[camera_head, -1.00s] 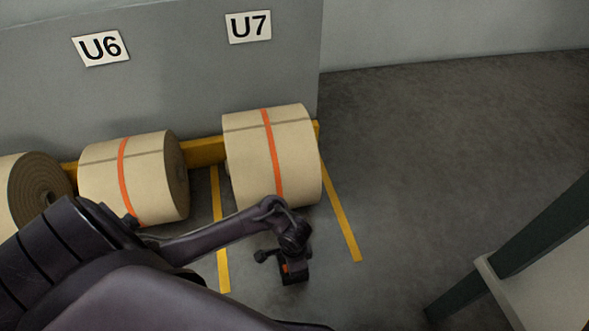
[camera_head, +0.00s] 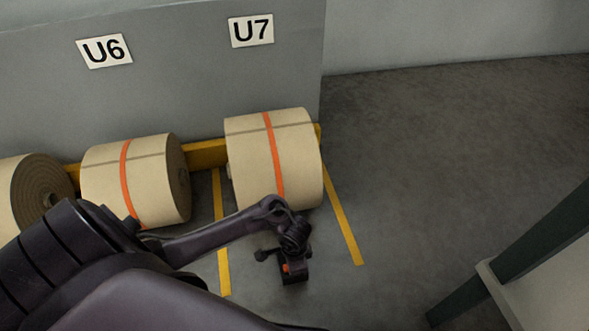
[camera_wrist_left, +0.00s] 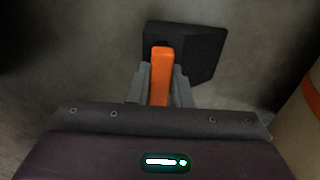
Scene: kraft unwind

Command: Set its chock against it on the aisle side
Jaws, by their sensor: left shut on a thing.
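A kraft roll (camera_head: 262,160) with an orange band lies in the bay under the U7 sign, against the yellow rail at the wall. My left gripper (camera_head: 288,262) is low over the floor on the near side of this roll. In the left wrist view my left gripper (camera_wrist_left: 160,88) is shut on the orange handle of a black chock (camera_wrist_left: 203,50). In the head view the chock (camera_head: 294,274) shows just below the gripper, apart from the roll. Whether it touches the floor I cannot tell. The roll's edge (camera_wrist_left: 305,110) shows at the right of the wrist view. My right gripper is not in view.
Another banded roll (camera_head: 125,180) lies under the U6 sign, with a third roll (camera_head: 30,190) at the far left. Yellow floor lines (camera_head: 342,215) border the U7 bay. A dark green post (camera_head: 510,250) stands at lower right. Floor at right is clear.

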